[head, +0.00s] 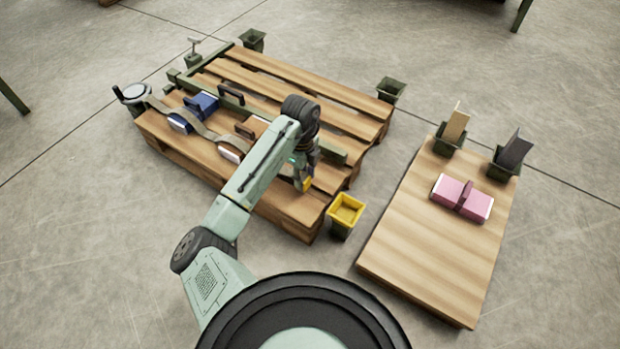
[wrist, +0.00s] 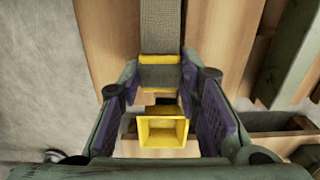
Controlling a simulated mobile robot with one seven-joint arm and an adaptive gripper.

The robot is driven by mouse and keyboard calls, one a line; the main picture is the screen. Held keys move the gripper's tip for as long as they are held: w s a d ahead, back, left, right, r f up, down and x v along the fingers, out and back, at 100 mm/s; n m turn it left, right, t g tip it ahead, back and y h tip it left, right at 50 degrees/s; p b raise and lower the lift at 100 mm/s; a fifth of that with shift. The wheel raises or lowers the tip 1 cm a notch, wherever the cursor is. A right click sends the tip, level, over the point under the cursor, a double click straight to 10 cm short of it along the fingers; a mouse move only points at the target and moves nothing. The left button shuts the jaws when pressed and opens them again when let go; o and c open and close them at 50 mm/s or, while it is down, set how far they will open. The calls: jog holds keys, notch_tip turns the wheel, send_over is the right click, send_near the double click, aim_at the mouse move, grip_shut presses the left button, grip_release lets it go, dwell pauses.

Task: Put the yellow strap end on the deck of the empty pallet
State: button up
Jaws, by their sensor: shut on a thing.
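My gripper (head: 303,184) is over the near right end of the slatted wooden pallet (head: 285,208). It is shut on the yellow strap end (wrist: 160,74), a yellow-banded tip on a grey webbing strap (wrist: 161,25). The strap end also shows as a small yellow patch at my gripper in the head view (head: 308,185). The strap (head: 205,131) runs from the left of the pallet over boxes, then passes behind my arm. The far part of the slatted deck (head: 290,85) is bare. I cannot tell whether the strap end touches the wood.
A yellow bin (head: 345,209) stands by the pallet's near right corner and shows below the strap end in the wrist view (wrist: 162,131). A blue box (head: 204,102) lies under the strap. Green rails cross the pallet. A board (head: 430,245) with a pink box (head: 461,198) is at right.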

jog(key=shift+f, duration=0.55)
jog(key=shift+d, duration=0.1)
jog(key=o, duration=1.2)
jog(key=shift+f, duration=0.1)
